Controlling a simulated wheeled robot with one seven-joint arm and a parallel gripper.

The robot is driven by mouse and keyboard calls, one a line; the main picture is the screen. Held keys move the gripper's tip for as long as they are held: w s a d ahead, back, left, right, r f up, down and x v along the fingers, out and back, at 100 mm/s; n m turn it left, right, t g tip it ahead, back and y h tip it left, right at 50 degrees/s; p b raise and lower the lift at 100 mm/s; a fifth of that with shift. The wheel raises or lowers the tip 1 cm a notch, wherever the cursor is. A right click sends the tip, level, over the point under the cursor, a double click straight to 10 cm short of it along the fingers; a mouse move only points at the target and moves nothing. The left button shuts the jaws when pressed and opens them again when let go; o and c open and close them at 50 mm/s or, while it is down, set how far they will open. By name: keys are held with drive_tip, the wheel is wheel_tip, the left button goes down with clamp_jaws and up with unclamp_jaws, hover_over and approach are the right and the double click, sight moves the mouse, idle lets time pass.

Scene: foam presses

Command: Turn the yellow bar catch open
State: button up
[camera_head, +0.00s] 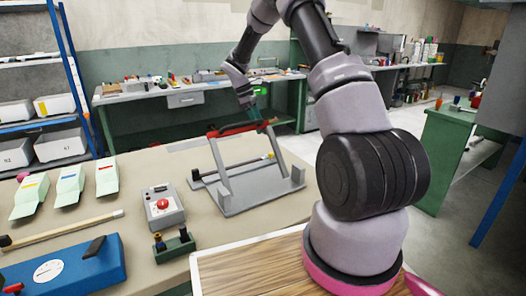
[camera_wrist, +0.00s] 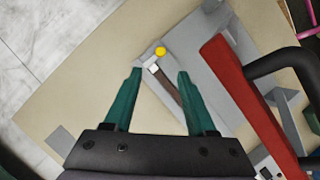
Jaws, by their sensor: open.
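The catch's round yellow end (camera_wrist: 160,51) shows in the wrist view, just beyond my fingertips and between their lines. A short pale piece and a dark brown strip run from it back between the fingers. In the head view a small yellow spot (camera_head: 270,156) shows on the grey press frame (camera_head: 236,200). My gripper (camera_wrist: 159,72) is open, with green fingers to either side of the strip and nothing held. In the head view my gripper (camera_head: 262,120) is above the back of the press, by its red bar (camera_head: 232,129). I cannot tell whether the fingers touch the catch.
The red bar with a black handle (camera_wrist: 288,62) lies close right of my fingers in the wrist view. A grey box with a red button (camera_head: 163,207), a small green holder (camera_head: 174,246) and a blue case (camera_head: 62,272) stand left of the press on the table.

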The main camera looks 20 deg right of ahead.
drive_tip(key=x, duration=1)
drive_tip(key=shift+f, duration=0.35)
clamp_jaws()
